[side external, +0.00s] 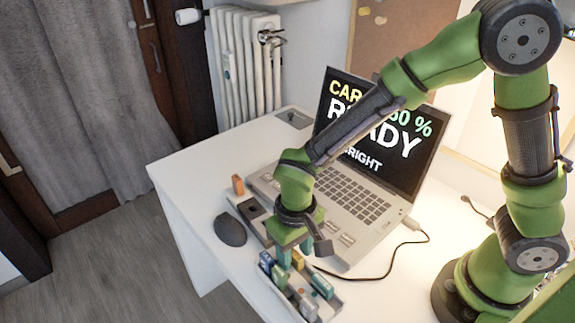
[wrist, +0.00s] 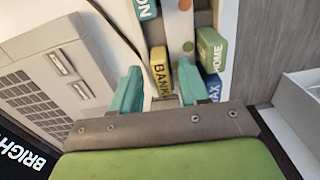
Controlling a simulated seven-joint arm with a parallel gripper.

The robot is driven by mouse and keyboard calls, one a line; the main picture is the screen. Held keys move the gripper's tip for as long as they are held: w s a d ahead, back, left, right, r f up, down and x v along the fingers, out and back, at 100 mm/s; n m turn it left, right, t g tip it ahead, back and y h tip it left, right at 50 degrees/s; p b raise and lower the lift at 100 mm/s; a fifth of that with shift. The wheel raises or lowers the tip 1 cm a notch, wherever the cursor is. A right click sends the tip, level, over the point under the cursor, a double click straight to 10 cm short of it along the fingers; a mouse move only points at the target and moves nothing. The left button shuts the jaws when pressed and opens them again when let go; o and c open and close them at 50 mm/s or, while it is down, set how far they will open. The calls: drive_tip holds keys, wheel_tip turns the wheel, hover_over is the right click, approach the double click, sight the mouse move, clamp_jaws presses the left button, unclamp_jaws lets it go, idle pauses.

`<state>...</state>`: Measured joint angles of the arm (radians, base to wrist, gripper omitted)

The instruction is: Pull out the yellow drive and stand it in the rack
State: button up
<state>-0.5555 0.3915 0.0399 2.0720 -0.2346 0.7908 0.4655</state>
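The yellow drive (wrist: 160,68), lettered "BANK", lies between my gripper's two teal fingers in the wrist view. A narrow gap shows on each side of it. My gripper (wrist: 158,88) is open around it and points down over the drives in the side view (side external: 291,258). A small yellow patch (side external: 298,261) shows beside the fingers there. A green drive lettered "HOME" (wrist: 212,49) and a blue drive lettered "TAX" (wrist: 211,88) stand close on the right. A teal drive (wrist: 145,9) is at the top edge. I cannot tell which part is the rack.
A grey tray (side external: 331,306) holds several drives near the desk's front edge. The laptop (side external: 345,195) stands behind, with a cable (side external: 385,275) running right.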

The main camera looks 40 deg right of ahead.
sight(294, 252)
wheel_tip(294, 252, up, 17)
idle(0.7)
